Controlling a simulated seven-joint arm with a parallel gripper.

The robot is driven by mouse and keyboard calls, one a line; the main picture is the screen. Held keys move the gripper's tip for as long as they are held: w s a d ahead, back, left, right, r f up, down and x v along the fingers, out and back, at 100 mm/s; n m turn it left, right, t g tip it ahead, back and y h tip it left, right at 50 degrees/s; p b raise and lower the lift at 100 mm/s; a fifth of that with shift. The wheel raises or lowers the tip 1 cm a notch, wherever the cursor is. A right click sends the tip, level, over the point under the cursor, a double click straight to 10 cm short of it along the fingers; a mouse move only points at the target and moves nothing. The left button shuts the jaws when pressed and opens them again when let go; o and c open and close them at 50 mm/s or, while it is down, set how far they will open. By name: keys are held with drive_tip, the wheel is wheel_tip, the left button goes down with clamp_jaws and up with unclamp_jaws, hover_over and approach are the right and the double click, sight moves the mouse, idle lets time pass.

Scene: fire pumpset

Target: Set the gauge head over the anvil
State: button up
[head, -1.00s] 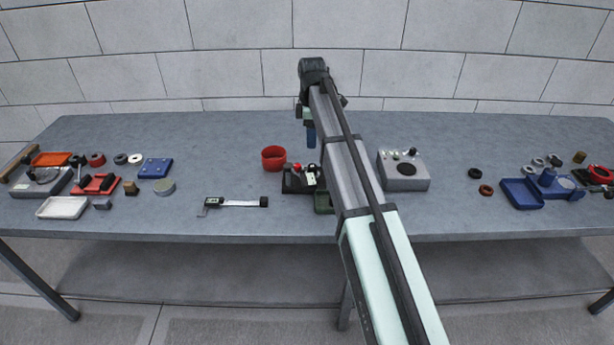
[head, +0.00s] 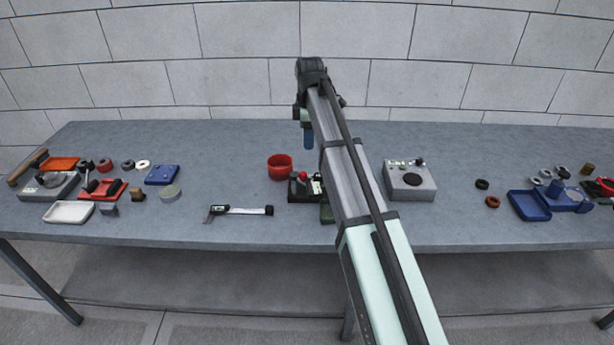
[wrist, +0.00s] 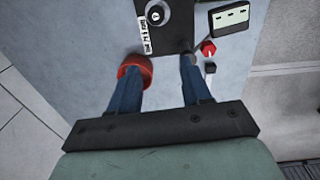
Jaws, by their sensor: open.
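A small black gauge stand (head: 300,194) sits near the middle of the table, partly hidden by my arm in the head view. In the wrist view its black base (wrist: 180,38) shows at the top, with a round metal piece (wrist: 155,13) that looks like the anvil. A dark box with a pale display (wrist: 231,17), apparently the gauge head, is to the right of the anvil, not over it. A red knob (wrist: 208,48) is below the box. My gripper (wrist: 160,62) is open and empty, its blue fingers apart; in the head view it (head: 308,138) is above the table.
A red cup (head: 279,169) stands beside the stand; in the wrist view it (wrist: 142,62) is partly behind the left finger. A digital caliper (head: 240,211) lies left of the stand. A grey instrument box (head: 412,188) stands right of my arm. Bare table lies at the back left.

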wheel_tip(320, 180, up, 5)
drive_tip(key=s+a, duration=0.2)
drive_tip(key=s, duration=0.1)
drive_tip(key=m, duration=0.3)
approach(303, 174)
wheel_tip(303, 174, down, 8)
drive_tip(key=shift+w+f, duration=0.15)
drive_tip(key=shift+f, duration=0.1)
idle(0.3)
clamp_jaws()
idle(0.5)
